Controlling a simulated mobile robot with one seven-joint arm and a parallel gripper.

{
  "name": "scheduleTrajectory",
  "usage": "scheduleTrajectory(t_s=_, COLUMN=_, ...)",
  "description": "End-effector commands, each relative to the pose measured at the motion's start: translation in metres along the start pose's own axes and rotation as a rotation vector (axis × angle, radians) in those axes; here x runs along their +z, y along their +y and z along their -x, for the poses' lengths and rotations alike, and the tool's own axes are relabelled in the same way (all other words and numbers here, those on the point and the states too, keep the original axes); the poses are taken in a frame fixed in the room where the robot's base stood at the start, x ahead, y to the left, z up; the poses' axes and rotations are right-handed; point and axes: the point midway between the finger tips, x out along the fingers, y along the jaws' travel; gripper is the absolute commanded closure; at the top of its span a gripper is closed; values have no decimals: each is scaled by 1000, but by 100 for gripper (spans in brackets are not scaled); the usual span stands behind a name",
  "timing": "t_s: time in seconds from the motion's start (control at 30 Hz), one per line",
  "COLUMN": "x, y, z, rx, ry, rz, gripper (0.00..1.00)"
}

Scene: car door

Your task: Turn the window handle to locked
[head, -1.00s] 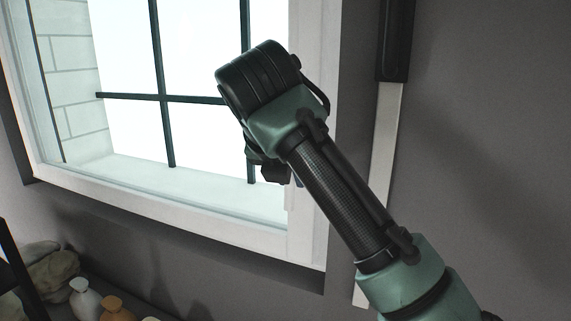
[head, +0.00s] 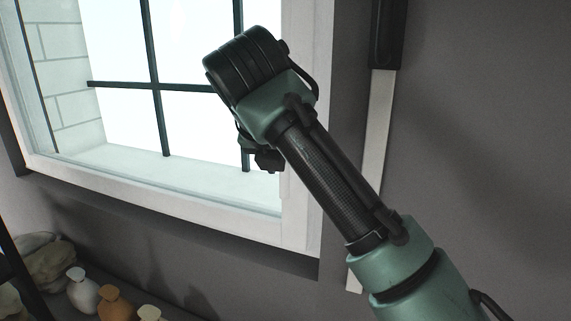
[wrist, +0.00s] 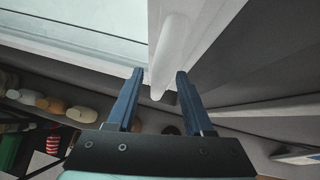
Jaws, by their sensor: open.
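A white, rounded window handle (wrist: 170,50) shows in the wrist view on the pale window frame (wrist: 215,25), its lower end hanging between my fingers. My gripper (wrist: 160,74) is open, with one blue finger on each side of the handle and a visible gap to each. I cannot tell how deep the handle sits between them. In the head view my arm reaches up to the right side of the window frame (head: 300,225). The handle and my fingertips are hidden behind my wrist there.
The barred window (head: 120,120) is bright behind my arm. A shelf below holds several bottles (head: 84,291) and pale stones (head: 42,262). A dark and white vertical strip (head: 372,150) runs along the grey wall on the right. The wall beyond is bare.

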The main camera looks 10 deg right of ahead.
Motion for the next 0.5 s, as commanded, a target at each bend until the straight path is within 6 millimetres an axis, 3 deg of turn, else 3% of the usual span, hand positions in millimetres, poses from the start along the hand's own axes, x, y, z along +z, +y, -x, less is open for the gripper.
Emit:
scheduleTrajectory(t_s=0.27, x=-1, y=0, z=18, rx=1, ry=-5, rz=-1, gripper=48)
scheduleTrajectory(t_s=0.5, x=-3, y=1, z=74, rx=2, ry=-7, rz=1, gripper=48)
